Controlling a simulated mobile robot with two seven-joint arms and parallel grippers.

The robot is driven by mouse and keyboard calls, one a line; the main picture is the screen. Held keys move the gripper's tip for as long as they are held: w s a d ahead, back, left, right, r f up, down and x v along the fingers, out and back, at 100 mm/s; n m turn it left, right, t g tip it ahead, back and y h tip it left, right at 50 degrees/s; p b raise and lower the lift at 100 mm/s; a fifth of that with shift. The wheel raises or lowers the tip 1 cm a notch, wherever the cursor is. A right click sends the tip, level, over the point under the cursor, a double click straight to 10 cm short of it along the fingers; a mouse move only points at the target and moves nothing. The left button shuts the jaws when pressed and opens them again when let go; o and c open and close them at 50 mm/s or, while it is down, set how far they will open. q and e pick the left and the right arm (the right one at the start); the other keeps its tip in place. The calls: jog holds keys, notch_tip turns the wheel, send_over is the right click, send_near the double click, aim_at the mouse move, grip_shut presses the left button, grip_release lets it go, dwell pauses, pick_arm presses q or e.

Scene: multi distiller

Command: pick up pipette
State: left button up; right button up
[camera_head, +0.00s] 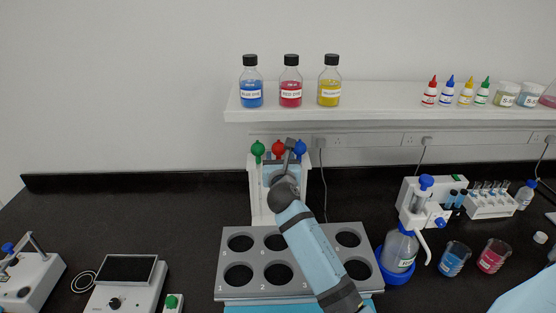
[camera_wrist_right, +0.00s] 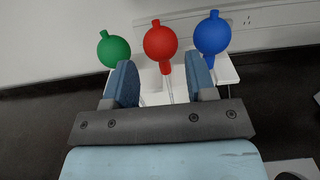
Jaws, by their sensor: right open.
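Three pipettes stand upright in a white rack (camera_head: 259,205) at the back of the bench. They have a green bulb (camera_head: 257,149), a red bulb (camera_head: 278,147) and a blue bulb (camera_head: 300,148). My right gripper (camera_head: 283,172) is in front of the rack, pointing at it, and hides part of it. In the right wrist view its two fingers (camera_wrist_right: 163,80) are apart with nothing held. The red bulb (camera_wrist_right: 160,43) shows between and beyond the fingertips, its stem between them. The green bulb (camera_wrist_right: 113,50) and blue bulb (camera_wrist_right: 212,35) lie to either side. My left gripper is out of view.
A grey holder with numbered holes (camera_head: 295,236) lies under my right forearm. A shelf (camera_head: 390,97) with bottles runs above. A dispenser bottle (camera_head: 399,250), blue beaker (camera_head: 454,259) and red beaker (camera_head: 492,256) stand right. A device with a screen (camera_head: 127,270) is left.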

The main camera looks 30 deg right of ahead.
aim_at(279, 151)
jog(key=p+x, duration=0.1)
jog(key=x, duration=0.4)
jog(key=shift+w+d+f, duration=0.1)
jog(key=shift+w+f, duration=0.1)
jog(key=shift+w, duration=0.2)
jog(key=shift+w+d+f, duration=0.1)
jog(key=shift+w+d, duration=0.15)
jog(key=shift+w, duration=0.15)
jog(key=shift+s, duration=0.1)
jog(key=shift+c, duration=1.2)
jog(key=shift+r, duration=0.2)
